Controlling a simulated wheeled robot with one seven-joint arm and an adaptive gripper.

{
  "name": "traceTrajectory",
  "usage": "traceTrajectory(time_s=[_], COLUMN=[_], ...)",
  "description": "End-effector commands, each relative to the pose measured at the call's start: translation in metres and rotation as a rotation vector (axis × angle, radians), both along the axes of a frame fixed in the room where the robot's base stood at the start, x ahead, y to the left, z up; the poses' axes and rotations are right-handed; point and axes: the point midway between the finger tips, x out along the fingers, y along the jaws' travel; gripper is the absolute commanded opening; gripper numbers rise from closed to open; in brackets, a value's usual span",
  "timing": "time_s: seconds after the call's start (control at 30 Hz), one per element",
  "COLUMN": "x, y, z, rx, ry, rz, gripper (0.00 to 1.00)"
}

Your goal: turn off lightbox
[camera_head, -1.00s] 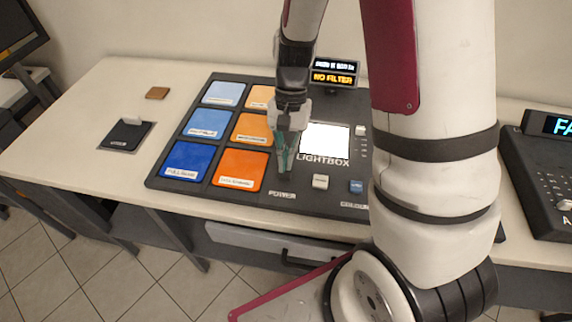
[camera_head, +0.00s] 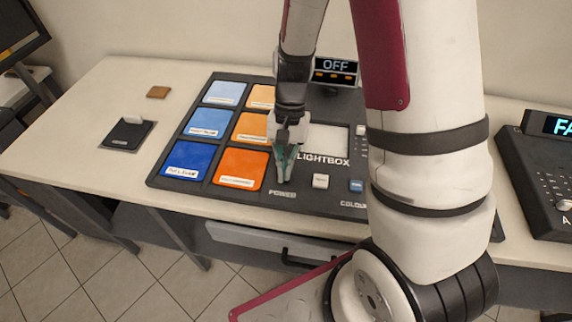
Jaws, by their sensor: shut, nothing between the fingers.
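The lightbox console (camera_head: 240,200) is a dark panel on the table, with blue and orange filter tiles on its left. Its square light panel (camera_head: 329,139) is unlit and greyish. The small display (camera_head: 335,68) at the back reads "OFF". My gripper (camera_head: 284,184) is shut and empty, pointing down just above the POWER label (camera_head: 283,194). The gripper hides whatever control lies beneath its tips, and I cannot tell if they touch it. A pale button (camera_head: 320,181) and a blue button (camera_head: 356,186) sit to the right.
A dark pad with a pale switch (camera_head: 127,134) and a brown square block (camera_head: 158,92) lie on the table's left. Another dark console (camera_head: 545,180) stands at the right. The table's left part is mostly clear.

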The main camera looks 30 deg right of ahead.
Motion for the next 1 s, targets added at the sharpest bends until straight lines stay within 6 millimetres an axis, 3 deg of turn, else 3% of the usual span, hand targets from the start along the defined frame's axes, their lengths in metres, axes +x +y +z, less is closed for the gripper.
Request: traceTrajectory(time_s=[0.77,1.0], x=[0.012,0.007], y=[-0.010,-0.014], z=[0.004,0.024], rx=[-0.002,-0.002], ry=[0.000,-0.001], rz=[-0.002,-0.002], gripper=[0.00,0.00])
